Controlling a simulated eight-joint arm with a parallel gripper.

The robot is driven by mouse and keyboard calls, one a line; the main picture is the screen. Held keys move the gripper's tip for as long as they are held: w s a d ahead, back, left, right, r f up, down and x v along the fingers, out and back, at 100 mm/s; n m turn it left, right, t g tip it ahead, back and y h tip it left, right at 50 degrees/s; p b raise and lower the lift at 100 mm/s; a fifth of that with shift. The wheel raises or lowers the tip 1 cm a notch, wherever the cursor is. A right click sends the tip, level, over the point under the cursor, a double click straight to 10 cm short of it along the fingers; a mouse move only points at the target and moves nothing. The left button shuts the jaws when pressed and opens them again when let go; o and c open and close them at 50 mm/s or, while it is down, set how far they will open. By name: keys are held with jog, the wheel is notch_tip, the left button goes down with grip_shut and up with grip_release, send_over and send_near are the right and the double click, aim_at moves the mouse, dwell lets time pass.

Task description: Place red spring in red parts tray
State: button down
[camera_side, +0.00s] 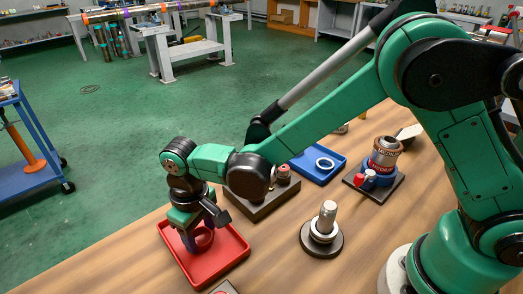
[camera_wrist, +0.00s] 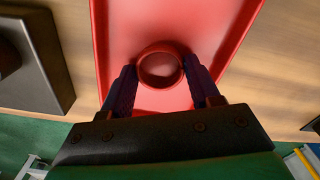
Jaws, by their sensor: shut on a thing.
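The red spring (camera_wrist: 160,66) shows as a red ring between the two dark fingers of my gripper (camera_wrist: 160,84) in the wrist view. My gripper is shut on it. The red parts tray (camera_side: 217,268) lies on the wooden table at the front left in the side view. My gripper (camera_side: 194,240) points down over the tray, inside its outline, with the red spring (camera_side: 205,238) at its fingertips. The tray (camera_wrist: 120,25) fills the middle of the wrist view behind the spring. I cannot tell whether the spring touches the tray floor.
A dark block (camera_side: 262,198) with fittings stands just right of the red tray. A blue tray (camera_side: 316,171) with a pale ring lies behind it. A round stand with a metal post (camera_side: 324,225) is to the right, and a vise-like fixture (camera_side: 382,160) is further back.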

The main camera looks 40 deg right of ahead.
jog(key=shift+c, duration=1)
grip_release()
notch_tip(320, 180, up, 11)
jog(key=s+d+r+m+t, duration=0.1)
jog(key=s+d+m+t, duration=0.1)
jog(key=d, duration=0.7)
jog(key=s+d+r+m+t, duration=0.1)
jog(key=s+d+t, duration=0.3)
jog(key=d, duration=0.6)
jog(key=shift+s+d+m+t, duration=0.15)
jog(key=shift+m+t, duration=0.45)
